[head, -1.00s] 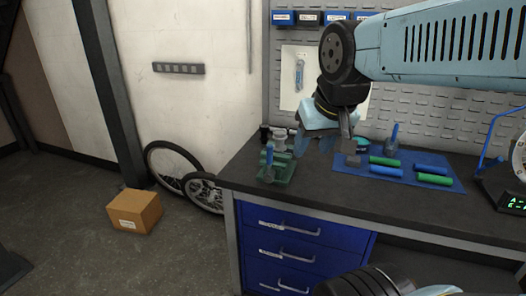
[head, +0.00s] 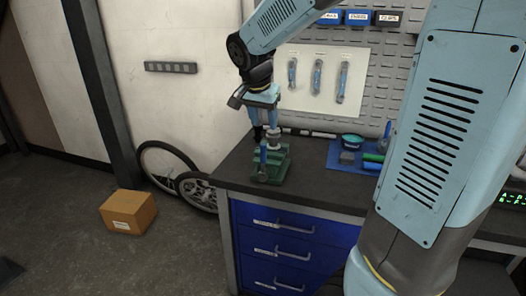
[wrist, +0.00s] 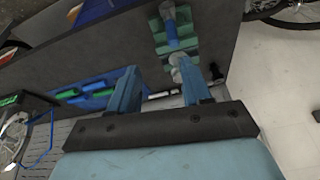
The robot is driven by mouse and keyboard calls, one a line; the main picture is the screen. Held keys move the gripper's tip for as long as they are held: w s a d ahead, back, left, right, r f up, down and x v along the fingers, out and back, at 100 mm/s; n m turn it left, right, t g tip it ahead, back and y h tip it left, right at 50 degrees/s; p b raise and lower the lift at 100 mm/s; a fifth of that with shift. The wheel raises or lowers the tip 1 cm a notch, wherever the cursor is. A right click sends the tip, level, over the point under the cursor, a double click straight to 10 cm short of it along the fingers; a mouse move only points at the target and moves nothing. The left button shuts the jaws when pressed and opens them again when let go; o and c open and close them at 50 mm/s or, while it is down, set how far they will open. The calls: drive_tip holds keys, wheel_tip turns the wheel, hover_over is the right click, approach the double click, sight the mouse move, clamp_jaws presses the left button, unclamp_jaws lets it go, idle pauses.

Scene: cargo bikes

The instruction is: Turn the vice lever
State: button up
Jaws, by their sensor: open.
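The green vice (head: 285,165) stands on the left end of the dark workbench. Its lever (head: 264,155) has a blue grip that stands upright at the vice's front left. My gripper (head: 264,130) is open and empty, pointing down just above and behind the vice. In the wrist view, the lever (wrist: 170,32) and green vice (wrist: 186,38) lie beyond the open fingertips (wrist: 160,68). A pale round metal part (wrist: 178,66) of the vice shows near the right finger. I cannot tell whether that finger touches it.
A blue mat (head: 346,160) with a teal bowl (head: 351,140) and green and blue grips lies right of the vice. Blue drawers (head: 290,232) are under the bench. A cardboard box (head: 128,211) and wheels (head: 165,165) are on the floor at left.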

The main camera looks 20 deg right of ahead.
sight(263, 144)
drive_tip(key=shift+m+h, duration=0.4)
drive_tip(key=shift+m, duration=0.2)
drive_tip(key=x, duration=0.5)
drive_tip(key=w+a+x, duration=0.1)
drive_tip(key=x, duration=0.4)
drive_tip(key=w+a+x, duration=0.1)
drive_tip(key=x, duration=0.4)
drive_tip(key=shift+w+d+f, duration=0.1)
drive_tip(key=shift+w, duration=0.2)
clamp_jaws()
